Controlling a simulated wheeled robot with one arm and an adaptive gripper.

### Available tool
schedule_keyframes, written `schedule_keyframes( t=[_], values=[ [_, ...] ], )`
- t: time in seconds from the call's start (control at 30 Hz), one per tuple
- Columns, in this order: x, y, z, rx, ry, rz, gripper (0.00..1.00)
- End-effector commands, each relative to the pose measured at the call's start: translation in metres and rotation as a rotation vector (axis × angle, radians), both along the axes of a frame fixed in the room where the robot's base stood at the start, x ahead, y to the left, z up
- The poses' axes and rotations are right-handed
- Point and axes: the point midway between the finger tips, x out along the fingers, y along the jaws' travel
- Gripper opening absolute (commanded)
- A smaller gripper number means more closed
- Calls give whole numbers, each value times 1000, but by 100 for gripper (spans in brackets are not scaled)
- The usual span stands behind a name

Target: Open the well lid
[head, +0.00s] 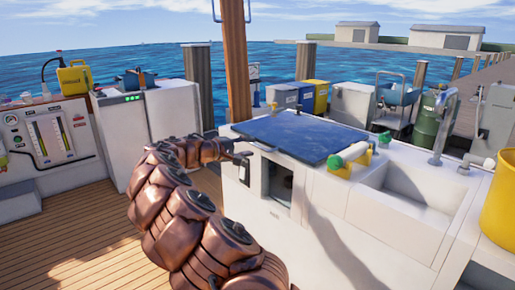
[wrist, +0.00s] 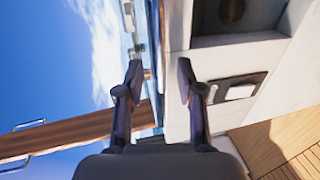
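The well lid appears to be the flat dark blue panel (head: 300,132) on top of the white counter in the head view. It lies closed, level with the counter top. My gripper (head: 248,155) is at the counter's left front corner, beside the lid's near edge. In the wrist view my gripper (wrist: 159,74) has its two fingers apart, with nothing clearly held. The counter's edge and a thin dark strip, perhaps the lid's edge, show between and beyond the fingertips. I cannot tell whether a finger touches the lid.
The white counter (head: 320,195) has an open recess in its front and a sink (head: 415,200) at right. A wooden post (head: 235,60) rises behind. Wooden deck (head: 80,240) is free at left.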

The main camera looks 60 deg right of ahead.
Motion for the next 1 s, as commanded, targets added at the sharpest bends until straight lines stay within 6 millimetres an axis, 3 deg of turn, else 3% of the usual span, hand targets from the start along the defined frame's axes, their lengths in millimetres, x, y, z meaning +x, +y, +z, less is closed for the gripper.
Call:
schedule_keyframes(
  t=[0.3,0.7,1.0],
  values=[
    [-11,-38,-11,4,1,-2,37],
    [-13,-45,-11,2,2,-1,37],
    [-13,-45,-11,1,1,-1,8]
  ],
)
